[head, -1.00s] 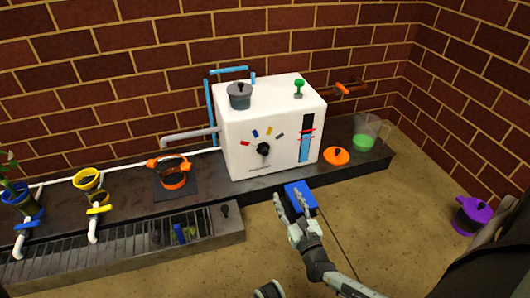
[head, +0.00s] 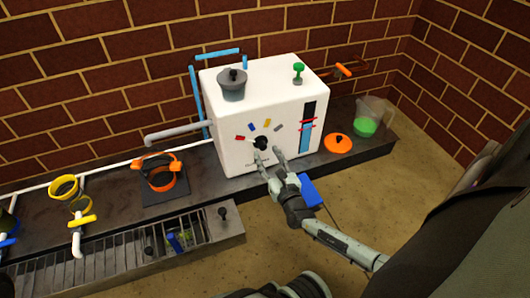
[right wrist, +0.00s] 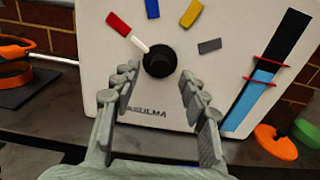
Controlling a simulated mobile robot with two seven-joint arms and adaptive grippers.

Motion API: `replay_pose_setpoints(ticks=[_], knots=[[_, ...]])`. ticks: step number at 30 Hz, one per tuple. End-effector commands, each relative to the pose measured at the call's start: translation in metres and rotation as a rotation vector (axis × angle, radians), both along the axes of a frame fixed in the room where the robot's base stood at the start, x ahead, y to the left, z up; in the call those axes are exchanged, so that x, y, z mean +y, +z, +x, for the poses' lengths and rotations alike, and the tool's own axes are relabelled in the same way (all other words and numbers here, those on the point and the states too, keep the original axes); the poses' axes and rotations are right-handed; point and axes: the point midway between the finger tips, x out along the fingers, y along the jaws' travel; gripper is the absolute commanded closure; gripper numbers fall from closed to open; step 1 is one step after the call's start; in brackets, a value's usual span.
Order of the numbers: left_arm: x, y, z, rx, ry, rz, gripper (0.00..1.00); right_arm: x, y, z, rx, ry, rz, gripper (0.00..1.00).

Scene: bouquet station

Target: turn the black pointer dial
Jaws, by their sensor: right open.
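The black pointer dial (head: 261,143) is on the front of the white box (head: 235,155). In the right wrist view the dial (right wrist: 160,61) has a white pointer (right wrist: 140,44) that points up and left, toward the red mark (right wrist: 118,24). Blue (right wrist: 152,8), yellow (right wrist: 191,13) and grey (right wrist: 209,46) marks also lie around it. My right gripper (head: 269,154) is open and empty in front of the dial, just below it. In the right wrist view its fingers (right wrist: 157,76) stand on either side, and contact cannot be told. My left gripper is not in view.
A grey pot (head: 233,88) and a green valve (head: 298,72) are on top of the box. An orange lid (head: 338,144) and a jug of green liquid (head: 367,121) stand to its right. A blue block (head: 313,192) is behind my right wrist. A grate (head: 110,275) lies at front left.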

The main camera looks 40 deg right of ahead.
Motion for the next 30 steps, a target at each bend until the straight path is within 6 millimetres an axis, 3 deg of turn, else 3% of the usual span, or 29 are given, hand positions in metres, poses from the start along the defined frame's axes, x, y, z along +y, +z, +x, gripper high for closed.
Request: replay_pose_setpoints(ticks=[6,15,25,30], knots=[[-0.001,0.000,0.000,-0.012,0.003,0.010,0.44,-0.005,0.000,0.020,-0.001,0.000,0.000,0.56],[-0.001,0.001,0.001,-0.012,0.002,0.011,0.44,-0.005,0.000,0.022,0.000,0.000,0.000,0.57],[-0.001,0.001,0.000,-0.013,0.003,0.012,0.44,-0.005,0.000,0.022,0.000,0.000,0.000,0.98],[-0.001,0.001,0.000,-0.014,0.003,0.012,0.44,-0.005,0.000,0.022,0.000,0.000,0.002,1.00]])
